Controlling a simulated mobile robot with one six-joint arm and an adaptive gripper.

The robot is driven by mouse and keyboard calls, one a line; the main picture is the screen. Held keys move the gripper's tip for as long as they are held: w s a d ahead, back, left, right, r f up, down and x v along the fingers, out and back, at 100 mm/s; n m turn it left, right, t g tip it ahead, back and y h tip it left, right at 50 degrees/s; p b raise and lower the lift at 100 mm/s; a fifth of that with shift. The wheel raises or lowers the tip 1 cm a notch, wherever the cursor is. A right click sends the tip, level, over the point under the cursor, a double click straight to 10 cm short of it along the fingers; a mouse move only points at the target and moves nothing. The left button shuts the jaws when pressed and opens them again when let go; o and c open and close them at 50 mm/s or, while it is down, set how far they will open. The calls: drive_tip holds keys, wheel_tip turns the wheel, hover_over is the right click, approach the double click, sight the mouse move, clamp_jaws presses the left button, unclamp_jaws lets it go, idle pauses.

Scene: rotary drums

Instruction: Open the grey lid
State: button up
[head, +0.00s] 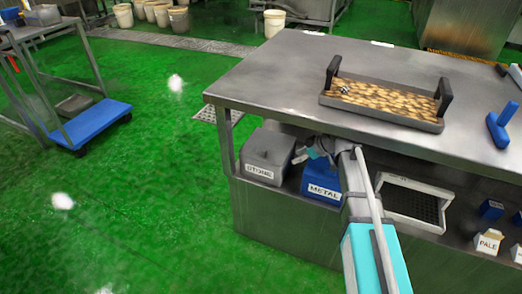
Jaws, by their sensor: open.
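A grey box (257,168) labelled "STONE" stands on the shelf under the steel table's left end. Its grey lid (268,145) forms the top and looks shut. My arm reaches in from the bottom of the picture, and my gripper (316,149) is under the tabletop edge, to the right of the grey lid and above a blue box (321,190) labelled "METAL". The gripper is small and partly shadowed; it looks open and empty. I cannot tell whether it touches either box.
The steel tabletop (290,70) overhangs the shelf. On it are a handled tray (382,100) and a blue tool (500,125). A grey wire-mesh crate (413,205) and small labelled boxes (488,241) are right of my arm.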

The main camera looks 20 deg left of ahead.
sight(262, 149)
drive_tip(key=shift+a, duration=0.2)
drive_tip(key=a, duration=0.8)
drive_tip(key=w+a, duration=0.1)
drive_tip(key=a, duration=0.3)
drive_tip(key=shift+a+f+b, duration=0.15)
drive_tip(key=shift+f+b, duration=0.25)
drive_tip(key=shift+b+x, duration=0.65)
drive_tip(key=shift+x, duration=0.35)
clamp_jaws()
